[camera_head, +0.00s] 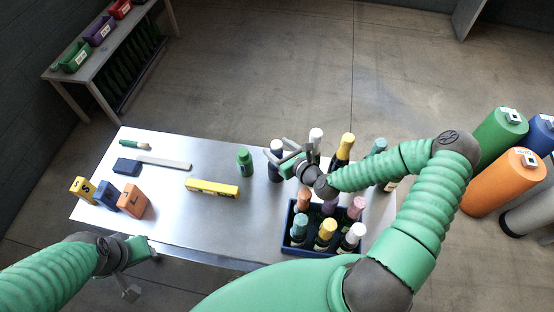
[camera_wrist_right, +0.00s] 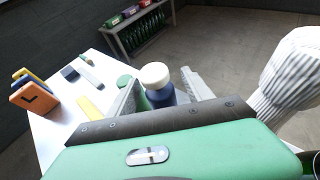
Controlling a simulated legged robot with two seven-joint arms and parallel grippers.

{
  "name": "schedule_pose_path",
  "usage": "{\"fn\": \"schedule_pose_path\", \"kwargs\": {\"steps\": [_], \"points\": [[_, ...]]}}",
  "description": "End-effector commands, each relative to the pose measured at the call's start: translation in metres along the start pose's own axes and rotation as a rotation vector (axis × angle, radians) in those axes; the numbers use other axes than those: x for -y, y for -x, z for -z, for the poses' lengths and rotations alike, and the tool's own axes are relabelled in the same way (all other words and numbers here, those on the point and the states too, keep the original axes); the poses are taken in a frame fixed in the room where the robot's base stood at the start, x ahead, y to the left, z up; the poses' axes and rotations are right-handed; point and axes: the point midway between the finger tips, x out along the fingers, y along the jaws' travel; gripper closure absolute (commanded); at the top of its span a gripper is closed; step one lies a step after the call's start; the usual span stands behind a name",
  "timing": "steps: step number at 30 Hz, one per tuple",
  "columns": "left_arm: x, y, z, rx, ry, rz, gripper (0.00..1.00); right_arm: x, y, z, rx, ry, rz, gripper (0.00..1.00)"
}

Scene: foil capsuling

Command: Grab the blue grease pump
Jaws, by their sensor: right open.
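The blue grease pump appears to be the dark blue bottle with a white cap (camera_head: 275,171), standing upright near the back middle of the table. In the right wrist view the blue bottle (camera_wrist_right: 162,93) shows between the two fingers, its white cap uppermost. My right gripper (camera_head: 277,153) is open around or just over its top; I cannot tell whether the fingers touch it. My left gripper (camera_head: 132,290) hangs low by the table's front left edge, away from the bottle; its jaws are unclear.
A green bottle (camera_head: 244,163) stands close left of the blue one. A white-capped bottle (camera_head: 316,139) and a yellow-topped bottle (camera_head: 343,150) stand behind right. A dark crate (camera_head: 290,243) of several bottles is in front right. A yellow bar (camera_head: 212,187) lies left; the table middle is clear.

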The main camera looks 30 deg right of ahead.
Motion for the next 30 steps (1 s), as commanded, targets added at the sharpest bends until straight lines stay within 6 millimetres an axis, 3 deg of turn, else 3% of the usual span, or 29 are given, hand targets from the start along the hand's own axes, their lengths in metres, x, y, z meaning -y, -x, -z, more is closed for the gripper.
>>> {"fn": "schedule_pose_path", "kwargs": {"steps": [2, 6, 13, 26, 30], "points": [[0.000, 0.011, 0.003, 0.000, 0.000, 0.000, 0.64, -0.001, -0.015, -0.003, 0.000, 0.003, -0.003, 0.41], [0.000, 0.012, 0.003, 0.000, 0.000, 0.000, 0.64, -0.002, -0.035, -0.001, 0.000, 0.004, -0.001, 0.41], [0.000, 0.011, 0.003, 0.000, 0.000, 0.000, 0.64, -0.002, -0.037, 0.000, 0.000, 0.003, 0.000, 0.41], [0.000, 0.011, 0.003, 0.000, 0.000, 0.000, 0.64, 0.000, -0.037, 0.001, -0.001, 0.001, 0.000, 0.97], [0.000, 0.011, 0.003, 0.000, 0.000, 0.000, 0.64, 0.000, -0.037, 0.001, -0.002, 0.001, 0.000, 1.00]]}}
